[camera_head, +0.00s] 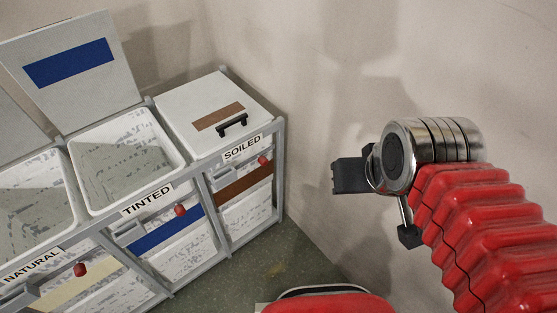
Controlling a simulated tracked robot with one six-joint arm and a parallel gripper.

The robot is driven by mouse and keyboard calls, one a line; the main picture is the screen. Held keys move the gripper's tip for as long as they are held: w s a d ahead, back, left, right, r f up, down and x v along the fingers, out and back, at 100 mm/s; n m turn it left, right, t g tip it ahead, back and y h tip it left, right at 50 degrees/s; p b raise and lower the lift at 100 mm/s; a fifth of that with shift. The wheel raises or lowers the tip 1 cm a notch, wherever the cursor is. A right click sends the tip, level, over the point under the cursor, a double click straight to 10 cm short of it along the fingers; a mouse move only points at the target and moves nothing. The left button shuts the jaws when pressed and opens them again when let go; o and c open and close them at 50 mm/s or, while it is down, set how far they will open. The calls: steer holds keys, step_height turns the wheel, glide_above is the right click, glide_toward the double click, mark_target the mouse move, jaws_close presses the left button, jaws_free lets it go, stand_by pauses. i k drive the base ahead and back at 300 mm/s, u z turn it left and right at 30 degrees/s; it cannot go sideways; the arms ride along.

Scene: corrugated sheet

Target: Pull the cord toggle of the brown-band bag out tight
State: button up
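The brown-band bag (247,215) hangs in the right-hand bay of the frame, under the SOILED label. A brown band (243,182) crosses its front. Its red cord toggle (263,160) sits at the upper right of the bag's front, close below the label; any cord is too small to make out. My gripper (352,176) is up in the air to the right of the frame, apart from the toggle and touching nothing that I can see. Its fingers are seen edge-on and partly hidden by the metal wrist, so their opening is unclear.
The brown-marked lid (188,107) with a black handle is shut over this bay. The TINTED bin (128,160) and NATURAL bin (30,207) stand open to the left, with red toggles of their own. A bare wall rises behind; some green floor shows at the frame's right.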

mark_target(263, 161)
steer(key=z, duration=0.15)
steer(key=k, duration=0.75)
steer(key=u, duration=1.2)
steer(key=i, duration=1)
steer(key=u, duration=0.1)
